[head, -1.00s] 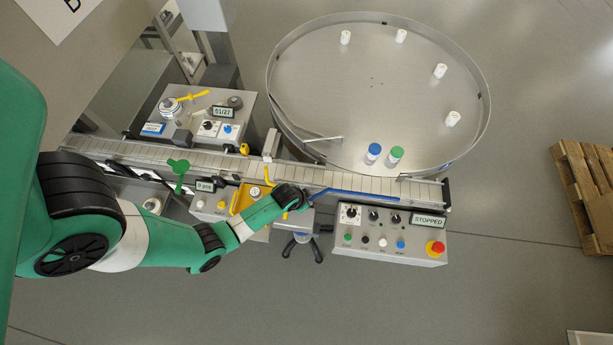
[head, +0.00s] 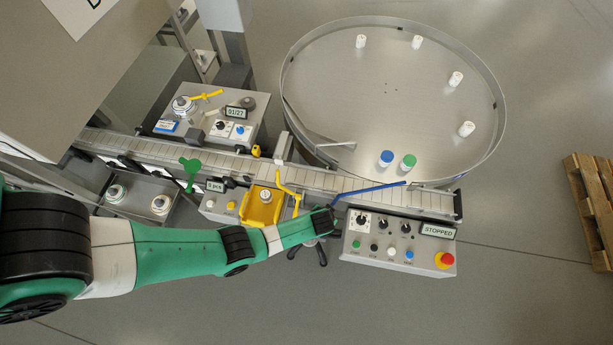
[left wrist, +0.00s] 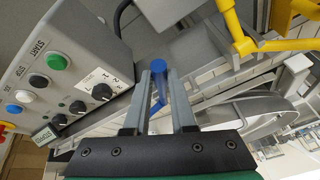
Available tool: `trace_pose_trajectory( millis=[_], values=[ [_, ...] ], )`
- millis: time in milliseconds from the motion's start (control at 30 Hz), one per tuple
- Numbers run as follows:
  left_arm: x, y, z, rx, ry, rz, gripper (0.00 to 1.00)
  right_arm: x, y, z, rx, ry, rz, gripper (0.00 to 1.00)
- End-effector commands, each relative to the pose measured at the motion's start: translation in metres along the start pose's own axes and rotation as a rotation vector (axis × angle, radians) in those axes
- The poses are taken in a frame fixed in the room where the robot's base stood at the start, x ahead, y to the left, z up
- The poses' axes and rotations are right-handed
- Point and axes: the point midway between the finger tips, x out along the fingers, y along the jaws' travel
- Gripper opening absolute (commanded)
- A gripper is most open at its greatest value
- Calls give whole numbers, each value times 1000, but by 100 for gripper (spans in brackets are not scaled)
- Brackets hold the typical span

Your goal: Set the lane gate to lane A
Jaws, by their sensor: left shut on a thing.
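The lane gate is a blue bar (head: 370,190) over the conveyor, beside the turntable. It slants from a lower left end up to its right end, near the turntable rim. My left gripper (head: 329,212) is at the bar's lower left end, at the conveyor's near edge. In the left wrist view, the two fingers (left wrist: 159,105) are closed around the blue handle (left wrist: 158,68), whose round top shows between the tips. The lane markings are not readable. My right gripper is not in view.
A control box (head: 400,245) reading STOPPED, with knobs, buttons and a red stop button, stands just right of the gripper. A yellow bent bar (head: 290,188) is close on the left. The turntable (head: 390,120) carries white, blue-capped and green-capped bottles.

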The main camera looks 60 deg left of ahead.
Motion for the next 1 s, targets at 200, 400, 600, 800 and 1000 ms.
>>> trace_pose_trajectory(
  millis=[200, 400, 600, 800, 1000],
  values=[
    [-1, 11, -1, -10, -2, -5, 0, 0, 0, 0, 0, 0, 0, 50],
    [-2, 10, -1, -10, -2, -5, 27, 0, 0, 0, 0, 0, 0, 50],
    [-2, 10, -1, -9, -2, -5, 53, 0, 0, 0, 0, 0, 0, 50],
    [-2, 10, -1, -9, -1, -5, 53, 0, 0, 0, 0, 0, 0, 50],
    [-17, 8, -6, -7, -1, -4, 53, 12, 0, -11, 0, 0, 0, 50]
  ],
)
